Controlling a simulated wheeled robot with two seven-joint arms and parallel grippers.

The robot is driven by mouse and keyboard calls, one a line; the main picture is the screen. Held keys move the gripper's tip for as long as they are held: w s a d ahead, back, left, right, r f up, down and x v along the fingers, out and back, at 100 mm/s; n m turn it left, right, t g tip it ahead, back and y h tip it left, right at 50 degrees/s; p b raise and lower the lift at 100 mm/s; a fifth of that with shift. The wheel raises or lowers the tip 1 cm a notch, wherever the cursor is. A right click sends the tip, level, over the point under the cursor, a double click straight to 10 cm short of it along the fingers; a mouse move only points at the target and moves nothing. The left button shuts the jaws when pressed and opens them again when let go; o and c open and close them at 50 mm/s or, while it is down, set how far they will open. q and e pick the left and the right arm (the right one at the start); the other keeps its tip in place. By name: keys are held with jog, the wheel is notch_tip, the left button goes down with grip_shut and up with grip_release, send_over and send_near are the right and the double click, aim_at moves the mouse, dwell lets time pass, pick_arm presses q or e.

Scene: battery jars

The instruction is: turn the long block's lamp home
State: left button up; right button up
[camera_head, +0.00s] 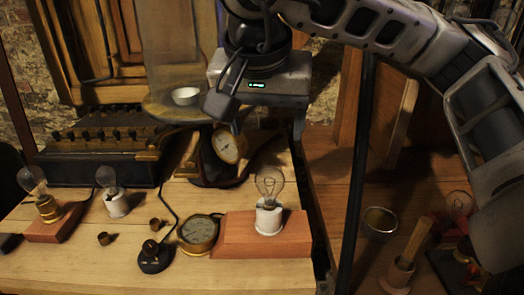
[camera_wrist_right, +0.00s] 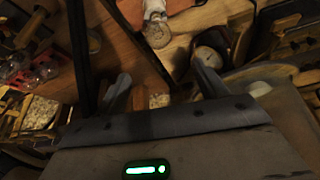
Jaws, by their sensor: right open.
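The long block (camera_head: 232,240) is a reddish wooden block near the table's front right. A white socket (camera_head: 268,220) stands on it, holding an upright clear glass lamp (camera_head: 269,184). How deep the lamp sits in the socket I cannot tell. My right gripper (camera_head: 268,130) is open and empty, above and behind the lamp, apart from it. In the right wrist view the lamp (camera_wrist_right: 157,32) shows at the top, beyond the spread fingers of my right gripper (camera_wrist_right: 163,88). My left gripper is not in view.
A round brass gauge (camera_head: 198,232) touches or nearly touches the block's left end. A black switch (camera_head: 155,255) and two small brass cups lie left of it. A dial clock (camera_head: 229,146) stands behind. Other lamps (camera_head: 107,180) stand at the left. A dark post (camera_head: 357,190) rises at the right.

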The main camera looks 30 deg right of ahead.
aim_at(270, 165)
jog(key=x, duration=1.2)
jog(key=shift+s+f, duration=0.1)
jog(key=shift+f, duration=0.05)
jog(key=shift+w+d+f, duration=0.2)
jog(key=shift+d+f, duration=0.05)
jog(key=shift+f, duration=0.3)
jog(key=c, duration=1.1)
jog(key=shift+f+m+g+h, duration=0.2)
jog(key=shift+m+g+h, duration=0.1)
jog(key=shift+m, duration=0.5)
jog(key=m+g, duration=0.1)
jog(key=m, duration=0.3)
jog(key=shift+s+d+r+m+g+h+b, duration=0.1)
jog(key=shift+s+r+m+g+h+b, duration=0.05)
jog(key=shift+m+g+h+b, duration=0.25)
